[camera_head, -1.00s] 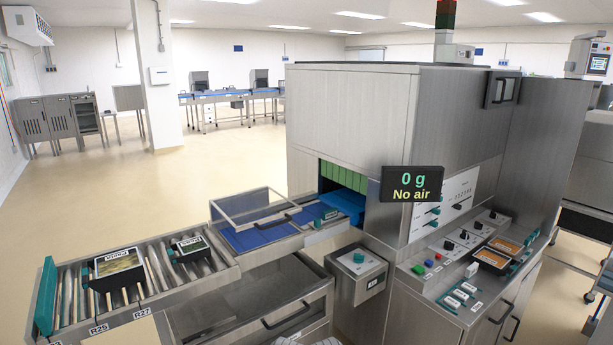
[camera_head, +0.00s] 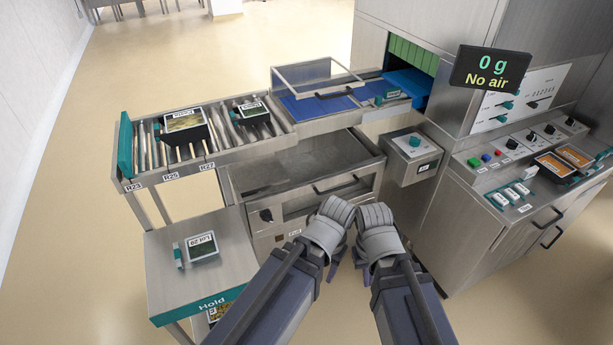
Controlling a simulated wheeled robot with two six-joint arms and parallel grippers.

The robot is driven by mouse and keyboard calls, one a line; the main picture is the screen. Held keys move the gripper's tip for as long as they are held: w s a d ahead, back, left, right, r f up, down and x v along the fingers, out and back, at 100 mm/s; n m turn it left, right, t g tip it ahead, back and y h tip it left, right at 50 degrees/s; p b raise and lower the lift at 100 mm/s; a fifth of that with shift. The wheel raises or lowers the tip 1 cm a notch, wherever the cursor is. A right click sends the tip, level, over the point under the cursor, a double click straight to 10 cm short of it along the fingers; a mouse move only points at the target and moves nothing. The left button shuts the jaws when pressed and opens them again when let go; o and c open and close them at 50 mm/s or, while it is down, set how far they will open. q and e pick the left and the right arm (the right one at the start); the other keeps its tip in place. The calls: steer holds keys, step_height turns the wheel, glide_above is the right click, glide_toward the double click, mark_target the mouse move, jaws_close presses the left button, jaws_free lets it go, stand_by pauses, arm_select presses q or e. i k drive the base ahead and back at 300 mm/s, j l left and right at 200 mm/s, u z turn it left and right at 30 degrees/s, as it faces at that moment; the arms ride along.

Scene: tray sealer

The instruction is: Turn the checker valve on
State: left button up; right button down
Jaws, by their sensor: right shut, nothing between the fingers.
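A teal knob (camera_head: 414,141) sits on top of a small grey box (camera_head: 408,165) right of the conveyor; the label on the box front is too small to read. I cannot tell for sure that this is the checker valve. A black display (camera_head: 492,67) above it reads "0 g" and "No air". My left gripper (camera_head: 331,271) hangs in front of the cabinet, low in the view; its jaws are hard to make out. My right gripper (camera_head: 359,262) is beside it, shut and empty, below and left of the box. Neither touches the knob.
A roller conveyor (camera_head: 150,150) with two black trays runs at the left. A "Hold" shelf (camera_head: 232,262) stands below it. A clear hinged cover (camera_head: 315,75) sits over the blue belt. The control panel (camera_head: 480,163) with buttons and switches is right. Floor is open at far left.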

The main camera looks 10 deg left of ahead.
mark_target(414, 140)
steer(key=i+l, duration=1)
steer(key=l, duration=0.1)
